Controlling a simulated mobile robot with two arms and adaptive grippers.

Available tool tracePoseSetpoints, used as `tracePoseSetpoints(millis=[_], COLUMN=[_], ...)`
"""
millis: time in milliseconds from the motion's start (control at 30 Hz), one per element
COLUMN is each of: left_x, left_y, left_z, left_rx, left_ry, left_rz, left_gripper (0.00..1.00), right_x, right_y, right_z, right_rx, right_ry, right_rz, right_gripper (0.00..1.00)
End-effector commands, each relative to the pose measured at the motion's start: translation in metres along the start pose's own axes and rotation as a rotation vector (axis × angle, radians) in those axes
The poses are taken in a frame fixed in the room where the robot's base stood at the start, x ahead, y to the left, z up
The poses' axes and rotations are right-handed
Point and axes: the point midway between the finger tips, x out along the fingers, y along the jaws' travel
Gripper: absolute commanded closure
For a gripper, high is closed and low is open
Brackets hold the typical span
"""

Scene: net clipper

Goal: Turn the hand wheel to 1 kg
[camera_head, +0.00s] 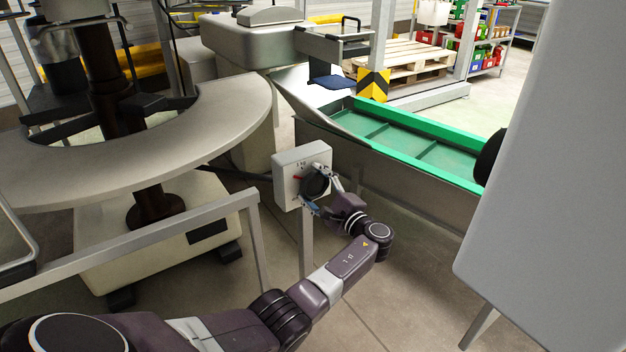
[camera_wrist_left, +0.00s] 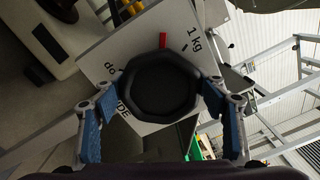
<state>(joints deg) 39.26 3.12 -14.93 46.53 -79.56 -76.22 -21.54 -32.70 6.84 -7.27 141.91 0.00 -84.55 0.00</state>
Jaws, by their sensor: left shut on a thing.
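The hand wheel (camera_head: 315,186) is a black knob on the front of a light grey box (camera_head: 289,164) on a post. In the left wrist view the hand wheel (camera_wrist_left: 160,87) is a dark, many-sided knob on a white panel (camera_wrist_left: 112,56). A red pointer (camera_wrist_left: 163,40) shows at its upper edge, a little left of the printed "1 kg". Other lettering on the panel is partly covered by the wheel. My left gripper (camera_head: 325,190) is shut on the wheel, with a finger on each side of it. My right gripper is in neither view.
A grey rail (camera_head: 200,219) runs left of the box, in front of a round ring-shaped table (camera_head: 150,180). A green conveyor (camera_head: 400,140) lies behind and to the right. A large grey panel (camera_head: 550,170) blocks the right side.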

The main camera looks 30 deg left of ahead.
Motion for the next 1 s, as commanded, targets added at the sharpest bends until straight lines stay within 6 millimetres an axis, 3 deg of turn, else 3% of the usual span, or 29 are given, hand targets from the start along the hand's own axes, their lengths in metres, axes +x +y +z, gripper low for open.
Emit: tracePoseSetpoints(millis=[67,467,700,1000], left_x=[-0.001,-0.001,-0.001,-0.001], left_y=[-0.003,-0.003,-0.003,-0.002], left_z=[0.001,0.0,-0.001,-0.002], left_rx=[0.077,0.394,0.502,0.549], left_ry=[0.002,0.001,0.002,0.002], left_rz=[-0.001,-0.001,0.0,0.0], left_gripper=[0.59,0.59,0.59,0.59], right_x=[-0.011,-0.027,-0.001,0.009], right_y=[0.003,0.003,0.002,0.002], right_z=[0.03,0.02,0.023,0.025], right_rx=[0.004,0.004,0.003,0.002], right_ry=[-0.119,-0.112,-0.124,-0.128], right_rz=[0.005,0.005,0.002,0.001], right_gripper=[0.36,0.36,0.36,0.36])
